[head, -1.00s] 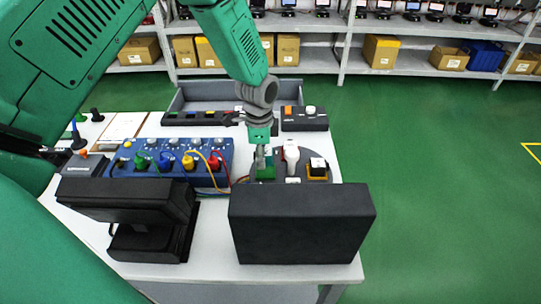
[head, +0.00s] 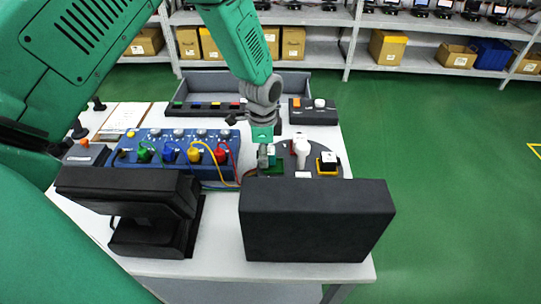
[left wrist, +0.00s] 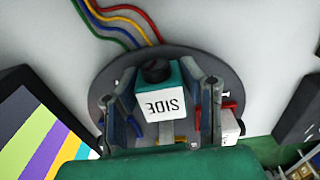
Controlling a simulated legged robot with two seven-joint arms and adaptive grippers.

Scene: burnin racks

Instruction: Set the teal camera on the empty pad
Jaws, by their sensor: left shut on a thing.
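In the left wrist view, the teal camera (left wrist: 180,76) sits between the two fingers of my left gripper (left wrist: 165,108), which is shut on it. A dark grey round plate (left wrist: 226,82) lies below. In the head view, my left gripper (head: 267,157) points down over the left part of the plate (head: 300,174). Green shows beside the fingertips, but I cannot tell whether it is camera or pad. Whether the camera touches the plate is also unclear. The right gripper is out of view.
On the plate stand a white device (head: 301,153) and a yellow-and-black block with a white top (head: 328,161). A blue panel (head: 128,158) with coloured plugs and cables is left. A large black box (head: 316,220) and a black stand (head: 130,190) are in front.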

